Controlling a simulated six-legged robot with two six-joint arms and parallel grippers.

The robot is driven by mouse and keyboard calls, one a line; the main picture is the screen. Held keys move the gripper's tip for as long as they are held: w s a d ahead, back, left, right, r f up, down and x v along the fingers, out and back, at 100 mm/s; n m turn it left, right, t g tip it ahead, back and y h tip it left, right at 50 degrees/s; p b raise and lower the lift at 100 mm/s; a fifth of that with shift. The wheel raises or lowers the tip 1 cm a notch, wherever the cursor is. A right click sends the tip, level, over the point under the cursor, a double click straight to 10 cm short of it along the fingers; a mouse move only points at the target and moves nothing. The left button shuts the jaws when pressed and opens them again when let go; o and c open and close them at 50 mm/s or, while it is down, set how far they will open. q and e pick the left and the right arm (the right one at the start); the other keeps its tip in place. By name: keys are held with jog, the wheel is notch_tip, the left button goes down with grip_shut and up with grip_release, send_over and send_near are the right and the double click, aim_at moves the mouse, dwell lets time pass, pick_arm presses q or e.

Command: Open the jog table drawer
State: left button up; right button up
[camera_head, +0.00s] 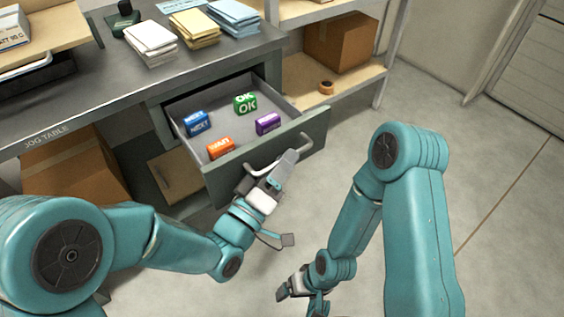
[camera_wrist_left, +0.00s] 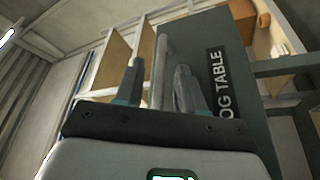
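The jog table drawer (camera_head: 226,165) is pulled out of the grey jog table (camera_head: 122,92), and its inside shows. Its grey bar handle (camera_head: 307,143) is on the drawer front; it also shows in the left wrist view (camera_wrist_left: 160,70). My left gripper (camera_head: 283,168) is at the handle in front of the drawer. In the left wrist view its fingers (camera_wrist_left: 158,88) stand apart on either side of the bar, with gaps showing, so it looks open around it. My right gripper (camera_head: 292,287) hangs low over the floor, away from the drawer; its fingers are too small to judge.
In the drawer lie blue (camera_head: 196,123), green (camera_head: 245,103), orange (camera_head: 220,147) and purple (camera_head: 268,123) blocks. Paper stacks (camera_head: 195,27) lie on the tabletop. A shelf with a cardboard box (camera_head: 340,42) and tape roll (camera_head: 326,87) stands right. Floor at right is clear.

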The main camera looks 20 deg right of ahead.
pick_arm(q)
jog(key=p+v, duration=1.1)
jog(key=v, duration=0.5)
jog(key=shift+a, duration=0.2)
